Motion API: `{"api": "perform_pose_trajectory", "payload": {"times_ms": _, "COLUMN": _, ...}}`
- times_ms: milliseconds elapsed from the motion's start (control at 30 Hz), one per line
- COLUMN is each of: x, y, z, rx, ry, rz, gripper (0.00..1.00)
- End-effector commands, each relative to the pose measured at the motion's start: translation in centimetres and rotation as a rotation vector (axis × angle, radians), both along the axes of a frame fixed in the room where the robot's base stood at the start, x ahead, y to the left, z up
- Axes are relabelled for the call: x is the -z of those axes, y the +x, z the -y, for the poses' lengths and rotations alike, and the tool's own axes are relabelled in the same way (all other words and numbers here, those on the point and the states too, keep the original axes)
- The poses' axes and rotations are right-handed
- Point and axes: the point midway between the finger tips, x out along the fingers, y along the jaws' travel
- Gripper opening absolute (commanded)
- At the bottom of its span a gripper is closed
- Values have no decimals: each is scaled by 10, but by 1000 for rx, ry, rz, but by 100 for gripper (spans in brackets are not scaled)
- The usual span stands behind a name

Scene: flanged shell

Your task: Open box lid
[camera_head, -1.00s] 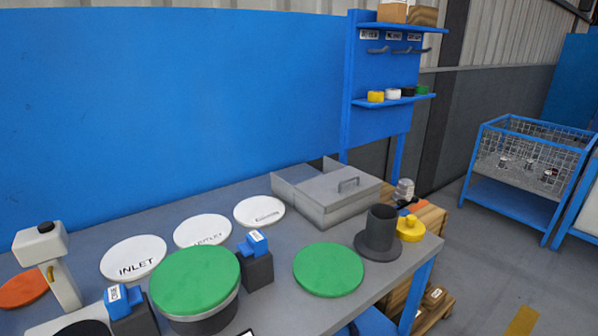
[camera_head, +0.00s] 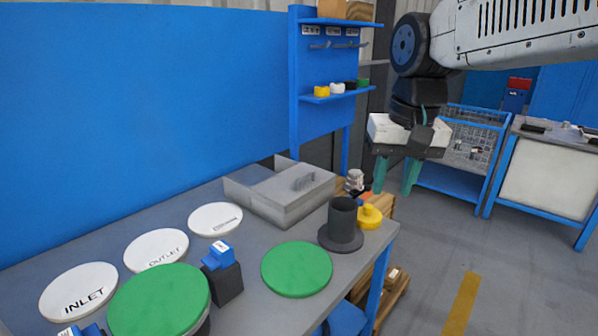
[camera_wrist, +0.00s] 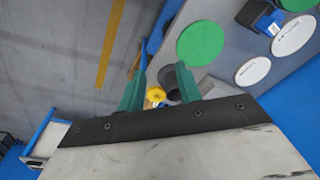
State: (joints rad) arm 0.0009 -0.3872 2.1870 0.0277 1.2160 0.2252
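A grey metal box (camera_head: 289,217) stands at the back right of the grey table, with a grey lid (camera_head: 285,190) on it. The box is mostly hidden in the wrist view.
A dark flanged cylinder (camera_head: 341,228) and a yellow knobbed part (camera_head: 369,215) stand near the table's right edge, close to the box. A green disc (camera_head: 297,269) lies in front. White labelled discs (camera_head: 215,220) lie along the back. A blue shelf stand (camera_head: 325,100) rises behind.

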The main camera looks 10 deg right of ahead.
Motion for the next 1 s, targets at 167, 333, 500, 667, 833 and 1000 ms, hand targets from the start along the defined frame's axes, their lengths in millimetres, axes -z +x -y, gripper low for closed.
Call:
{"api": "perform_pose_trajectory", "payload": {"times_ms": 167, "x": -15, "y": 105, "z": -5, "rx": 141, "ry": 38, "rz": -4, "gripper": 34}}
{"api": "perform_pose_trajectory", "payload": {"times_ms": 333, "x": -8, "y": 202, "z": -9, "rx": 276, "ry": 72, "rz": -6, "gripper": 34}}
{"api": "perform_pose_trajectory", "payload": {"times_ms": 500, "x": 19, "y": 296, "z": -13, "rx": 412, "ry": 108, "rz": -8, "gripper": 34}}
{"api": "perform_pose_trajectory", "payload": {"times_ms": 667, "x": 61, "y": 373, "z": -17, "rx": 534, "ry": 141, "rz": -13, "gripper": 34}}
{"api": "perform_pose_trajectory", "payload": {"times_ms": 833, "x": 102, "y": 427, "z": -20, "rx": 634, "ry": 169, "rz": -16, "gripper": 34}}
{"api": "perform_pose_trajectory", "payload": {"times_ms": 1000, "x": 125, "y": 452, "z": -21, "rx": 685, "ry": 183, "rz": -18, "gripper": 34}}
